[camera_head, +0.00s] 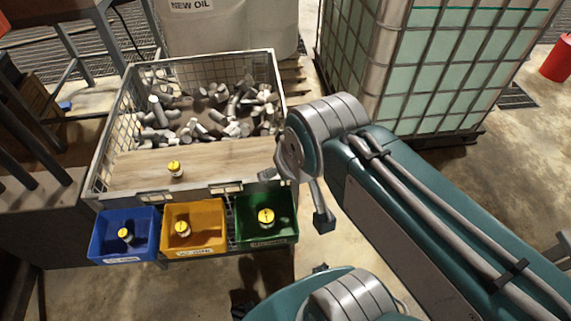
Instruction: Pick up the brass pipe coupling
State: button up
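Similar yellow-topped parts sit in the blue bin (98,242), the yellow bin (205,213) and the green bin (284,227). I cannot tell from this view which one is the brass pipe coupling. My gripper (296,196) hangs below the grey wrist joint, right of the board and above the green bin's right side. Its dark fingers look spread apart, with nothing seen between them. It is clear of all the yellow-topped parts.
The wire crate (278,88) holds many loose grey metal pieces behind the board. A caged liquid tank (440,70) stands at the back right. Dark machinery is at the left. Bare floor (340,235) shows right of the bins.

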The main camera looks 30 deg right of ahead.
aim_at(174, 167)
jog(key=i+j+z, duration=0.15)
jog(key=j, duration=0.35)
jog(key=i+j+z, duration=0.15)
jog(key=j, duration=0.3)
jog(key=i+j+z, duration=0.15)
jog(key=j, duration=0.35)
jog(key=j+z, duration=0.15)
jog(key=j, duration=0.35)
